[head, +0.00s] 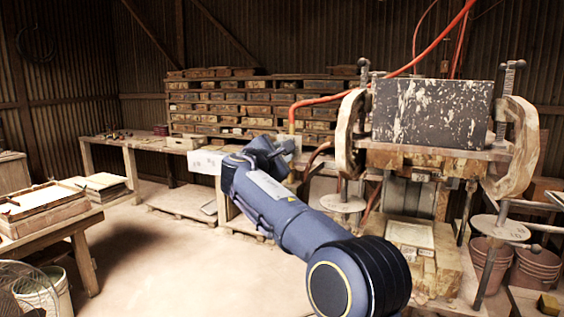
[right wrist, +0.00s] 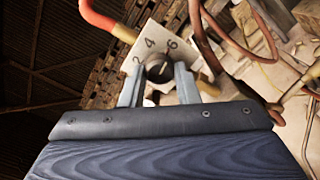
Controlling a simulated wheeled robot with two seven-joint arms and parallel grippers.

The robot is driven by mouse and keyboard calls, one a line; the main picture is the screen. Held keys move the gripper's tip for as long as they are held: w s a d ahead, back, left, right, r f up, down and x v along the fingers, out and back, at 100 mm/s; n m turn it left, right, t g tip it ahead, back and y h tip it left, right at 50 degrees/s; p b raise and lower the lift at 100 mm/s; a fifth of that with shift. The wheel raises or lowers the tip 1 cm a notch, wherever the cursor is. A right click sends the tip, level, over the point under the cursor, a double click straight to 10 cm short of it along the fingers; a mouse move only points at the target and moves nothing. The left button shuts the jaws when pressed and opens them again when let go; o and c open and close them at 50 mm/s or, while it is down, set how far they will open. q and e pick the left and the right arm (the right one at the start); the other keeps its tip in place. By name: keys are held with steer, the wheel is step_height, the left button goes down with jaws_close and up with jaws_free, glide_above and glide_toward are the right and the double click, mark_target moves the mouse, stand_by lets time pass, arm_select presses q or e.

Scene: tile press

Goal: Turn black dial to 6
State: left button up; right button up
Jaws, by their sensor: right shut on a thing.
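In the right wrist view a pale plate (right wrist: 149,42) carries the printed numbers 2, 4 and 6. The round black dial (right wrist: 157,69) sits on this plate between the fingers of my right gripper (right wrist: 159,76), which are shut on its sides. A light mark shows on the dial, but I cannot tell which number it points to. In the head view my right gripper (head: 279,150) reaches away at the centre, beside the press (head: 432,120); the dial cannot be made out there. My left gripper is not in view.
A red hose (right wrist: 98,18) runs to the plate, and thin pipes (right wrist: 262,45) curve past on the right. A workbench (head: 128,141) and stacked bricks (head: 225,103) stand behind. A table with a wooden frame (head: 45,207) is at the left. The floor between is mostly clear.

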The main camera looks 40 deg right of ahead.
steer(key=shift+m+b, duration=0.5)
steer(key=shift+m, duration=0.3)
steer(key=o, duration=1)
steer(key=shift+c, duration=0.2)
steer(key=b+v, duration=0.2)
steer(key=v, duration=0.5)
steer(key=shift+s+a+b, duration=0.2)
steer(key=shift+a+b, duration=0.15)
